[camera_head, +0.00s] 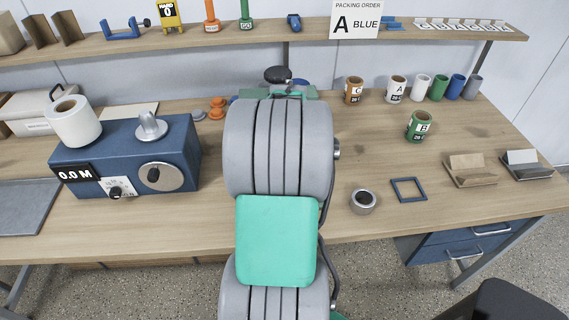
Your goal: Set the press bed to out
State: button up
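My own grey and green arm fills the middle of the view and hides that part of the bench. My gripper is not visible. Behind the top of the arm, a black knob (277,74) and a dull green part (304,93) show; they may belong to a press, but I cannot tell. No press bed can be made out, so its position cannot be told.
A blue machine (120,130) reading 0.0 M stands left with a white roll (74,122). Right are a green can (420,126), a metal ring (363,201), a blue frame (409,189) and card holders (470,170). The right front bench (440,210) is clear.

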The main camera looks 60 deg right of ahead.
grip_shut()
jog(key=shift+a, duration=0.1)
dwell(1.3)
